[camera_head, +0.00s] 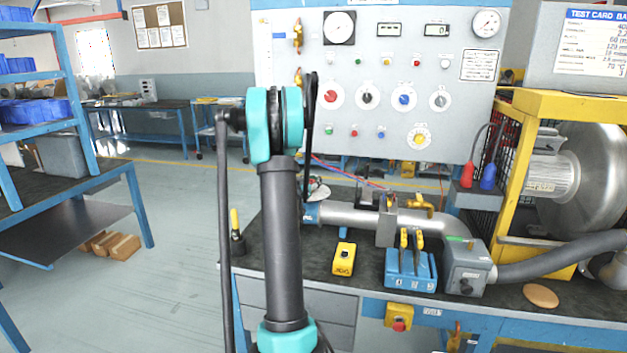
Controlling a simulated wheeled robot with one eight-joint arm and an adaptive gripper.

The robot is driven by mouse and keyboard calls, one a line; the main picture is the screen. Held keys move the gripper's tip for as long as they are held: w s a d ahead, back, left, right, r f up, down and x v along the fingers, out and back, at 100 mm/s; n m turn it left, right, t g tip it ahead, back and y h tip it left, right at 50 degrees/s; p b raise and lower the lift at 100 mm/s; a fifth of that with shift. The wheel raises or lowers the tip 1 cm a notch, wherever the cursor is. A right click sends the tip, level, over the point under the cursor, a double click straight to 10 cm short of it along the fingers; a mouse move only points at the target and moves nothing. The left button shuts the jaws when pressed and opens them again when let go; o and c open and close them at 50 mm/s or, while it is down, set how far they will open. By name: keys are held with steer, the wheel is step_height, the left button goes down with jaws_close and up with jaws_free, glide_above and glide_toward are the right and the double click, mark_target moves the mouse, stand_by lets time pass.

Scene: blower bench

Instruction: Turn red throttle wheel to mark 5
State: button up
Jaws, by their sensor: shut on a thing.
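A red round knob (331,95) on a white dial sits on the upright grey panel (463,130), just right of my arm's upper joint. It is the only clearly red wheel that shows; its marks are too small to read. A small, partly hidden round item with red on it (318,188) lies at the left end of the pipe, and I cannot tell what it is. My arm rises from the bottom centre and bends at its teal joint in front of the panel's left side. My gripper does not show; my arm may be hiding it.
Black (367,96), blue (404,97) and grey (439,97) knobs sit in a row beside the red one. A metal pipe (345,217), a yellow box (342,259) and a blue block (410,270) are on the bench. A yellow-framed blower (590,165) stands right. Floor is open left.

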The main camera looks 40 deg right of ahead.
steer(key=n+t+y, duration=0.2)
steer(key=t, duration=0.1)
steer(key=shift+w+a, duration=0.15)
steer(key=shift+w, duration=0.1)
steer(key=shift+w+a+n+t+y, duration=0.2)
steer(key=shift+n+t+y, duration=0.4)
steer(key=shift+n+y, duration=0.1)
steer(key=shift+w+a+n+t+y, duration=0.15)
steer(key=shift+n+t+y, duration=0.45)
steer(key=shift+y, duration=0.1)
steer(key=o, duration=1.4)
steer(key=v, duration=1.2)
